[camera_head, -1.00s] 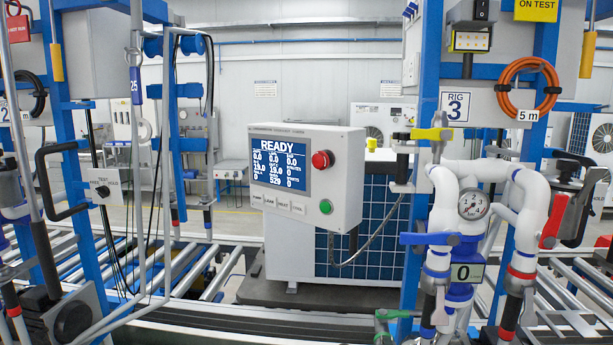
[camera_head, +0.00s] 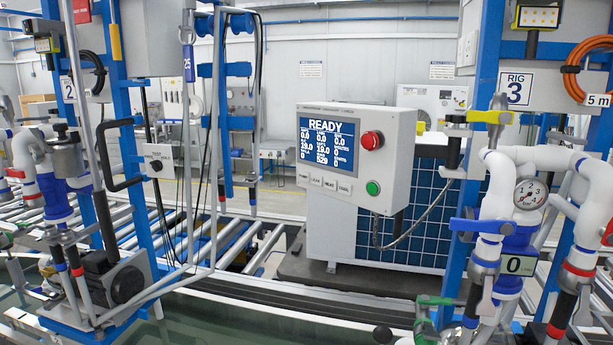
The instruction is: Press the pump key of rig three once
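The control box (camera_head: 391,140) stands in front of a white unit with a dark blue grid, left of the post with the RIG 3 sign (camera_head: 515,88). Its blue screen (camera_head: 326,143) reads READY above rows of figures. A row of small pale keys lies under the screen; the leftmost key (camera_head: 303,176) seems to read PUMP, though its lettering is blurred. A red mushroom button (camera_head: 371,140) and a green round button (camera_head: 373,188) sit right of the screen. Neither of my grippers shows in the view.
White pipes with a pressure gauge (camera_head: 530,194) and blue valve handles stand at the right, by a counter plate (camera_head: 519,264) reading 0. Rig 2's frame, with a black bent handle (camera_head: 103,160) and a motor (camera_head: 122,281), stands at the left. Roller conveyor (camera_head: 225,245) runs between.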

